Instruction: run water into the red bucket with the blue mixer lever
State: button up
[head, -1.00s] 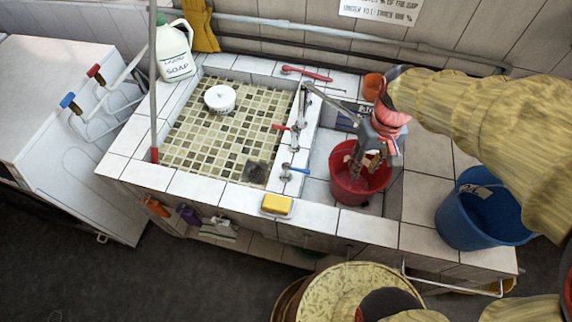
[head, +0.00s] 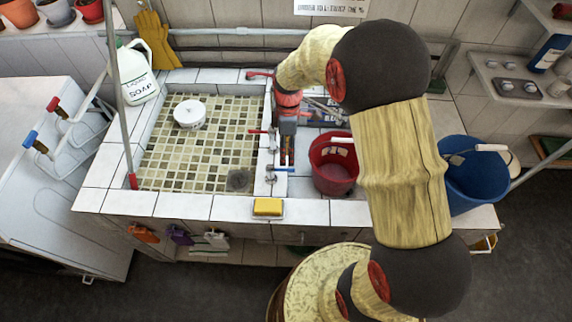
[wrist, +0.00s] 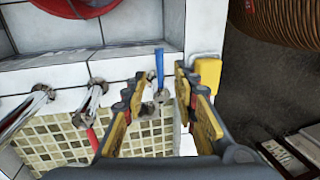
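The blue mixer lever (head: 281,169) sits on the tiled divider at the front of the row of taps. In the wrist view the blue lever (wrist: 160,66) appears in the gap between my fingertips; I cannot tell whether they touch it. My gripper (head: 287,158) points down over the divider, and its two fingers (wrist: 158,88) are apart in the wrist view. The red bucket (head: 331,178) stands upright in the right basin, right of my gripper. Its rim also shows in the wrist view (wrist: 85,6). The metal spout (head: 326,108) is partly hidden behind my arm.
A red lever (head: 257,131) sits behind the blue one. A yellow sponge (head: 267,206) lies on the front ledge, close to my right finger in the wrist view. A blue bucket (head: 474,176) stands at the right. A white tub (head: 189,114) stands in the tiled left basin.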

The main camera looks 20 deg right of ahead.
aim_at(287, 169)
jog(key=f, duration=0.3)
jog(key=s+f, duration=0.1)
jog(key=f, duration=0.1)
jog(key=shift+a+f+b, duration=0.15)
jog(key=shift+a+b, duration=0.05)
jog(key=shift+b, duration=0.15)
jog(key=c, duration=0.3)
jog(key=c, duration=0.4)
grip_shut()
